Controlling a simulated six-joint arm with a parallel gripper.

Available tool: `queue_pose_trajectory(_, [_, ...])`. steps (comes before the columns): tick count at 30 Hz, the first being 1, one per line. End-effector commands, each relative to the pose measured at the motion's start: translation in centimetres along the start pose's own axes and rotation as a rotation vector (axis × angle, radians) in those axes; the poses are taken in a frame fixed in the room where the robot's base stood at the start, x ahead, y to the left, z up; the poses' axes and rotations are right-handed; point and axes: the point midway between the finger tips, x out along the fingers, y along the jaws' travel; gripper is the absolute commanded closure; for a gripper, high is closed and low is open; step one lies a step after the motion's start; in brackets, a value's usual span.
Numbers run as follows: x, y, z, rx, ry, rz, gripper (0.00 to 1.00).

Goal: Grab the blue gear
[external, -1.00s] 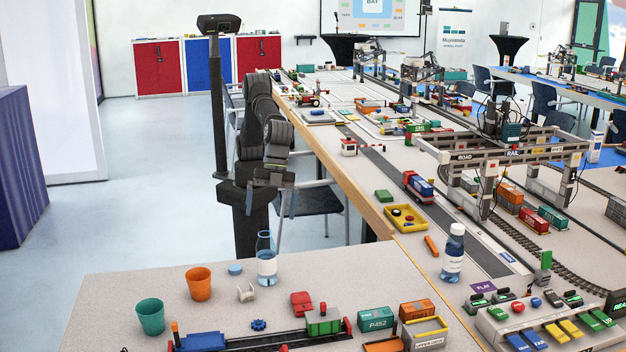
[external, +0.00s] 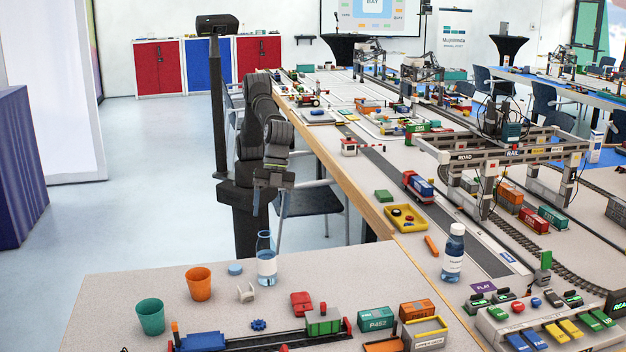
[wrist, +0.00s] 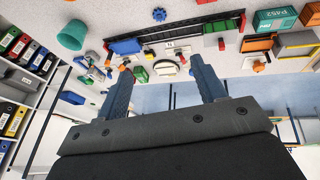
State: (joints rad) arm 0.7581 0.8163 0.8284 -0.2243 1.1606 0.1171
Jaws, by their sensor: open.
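The blue gear (external: 258,324) is small and toothed and lies flat on the near table, behind the toy train track. It also shows at the top of the wrist view (wrist: 159,14), beyond the track. My gripper (external: 267,207) hangs in the air behind the far edge of the near table, well apart from the gear. In the wrist view my gripper (wrist: 165,75) has its two fingers spread wide with nothing held between them.
On the near table stand a green cup (external: 150,317), an orange cup (external: 198,284), a water bottle (external: 266,262) and a red block (external: 301,304). A train track (external: 270,341) with a blue wagon (external: 200,341) runs in front of the gear. Containers (external: 376,319) stand to the right.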

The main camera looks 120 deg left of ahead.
Motion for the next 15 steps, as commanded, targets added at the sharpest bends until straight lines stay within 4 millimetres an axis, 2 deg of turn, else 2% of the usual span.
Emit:
queue_pose_trajectory(3, [0.2, 0.0, 0.0, 0.003, -0.001, 0.000, 0.36])
queue_pose_trajectory(5, [1.1, 0.1, 0.0, 0.022, -0.002, -0.004, 0.36])
queue_pose_trajectory(8, [4.5, 0.3, 0.0, 0.098, -0.004, -0.018, 0.36])
queue_pose_trajectory(12, [10.2, 0.8, 0.1, 0.238, 0.000, -0.042, 0.36])
queue_pose_trajectory(15, [12.7, 1.1, 0.3, 0.311, 0.004, -0.053, 0.36])
